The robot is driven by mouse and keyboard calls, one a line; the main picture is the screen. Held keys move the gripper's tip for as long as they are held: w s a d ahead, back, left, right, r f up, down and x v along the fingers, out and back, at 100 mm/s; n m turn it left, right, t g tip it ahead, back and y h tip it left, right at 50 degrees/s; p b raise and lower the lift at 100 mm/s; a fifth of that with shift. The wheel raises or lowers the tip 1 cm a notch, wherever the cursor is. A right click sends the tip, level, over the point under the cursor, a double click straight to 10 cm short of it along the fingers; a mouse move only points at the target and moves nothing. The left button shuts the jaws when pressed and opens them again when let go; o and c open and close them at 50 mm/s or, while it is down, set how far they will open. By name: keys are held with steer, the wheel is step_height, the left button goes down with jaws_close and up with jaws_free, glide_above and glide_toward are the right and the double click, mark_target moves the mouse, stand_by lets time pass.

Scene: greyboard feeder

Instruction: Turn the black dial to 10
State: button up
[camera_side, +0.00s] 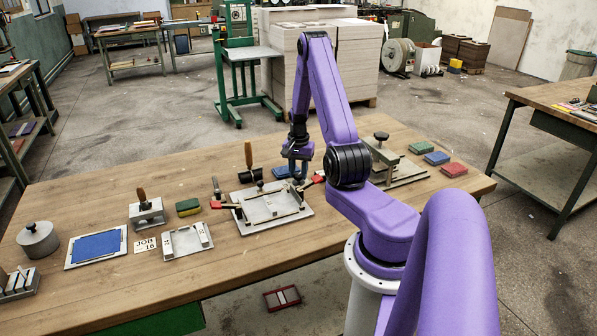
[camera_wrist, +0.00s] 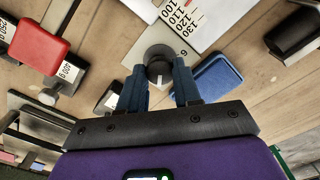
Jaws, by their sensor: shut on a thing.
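The black dial (camera_wrist: 158,58) sits between my gripper's two blue fingers in the wrist view. A short white mark shows on its near side, and a figure 6 is printed just to its right. Other dial figures are hidden or unreadable. My gripper (camera_wrist: 160,84) is shut on the dial, one finger on each side. In the side view my gripper (camera_side: 298,172) points down at the right back corner of the grey plate fixture (camera_side: 270,220). The dial cannot be made out there.
A white scale plate (camera_wrist: 185,18) with printed numbers lies just beyond the dial. A blue block (camera_wrist: 214,80) is close to the right finger. A red-handled part (camera_wrist: 38,46) is at left, and a black cylinder (camera_wrist: 293,33) at right. Bare bench (camera_side: 340,238) lies at the front.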

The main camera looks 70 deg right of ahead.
mark_target(298, 175)
steer(key=shift+m, duration=0.5)
steer(key=o, duration=1.1)
steer(key=shift+c, duration=0.2)
steer(key=shift+r, duration=0.15)
step_height(298, 175, up, 17)
steer(key=shift+a+r, duration=0.1)
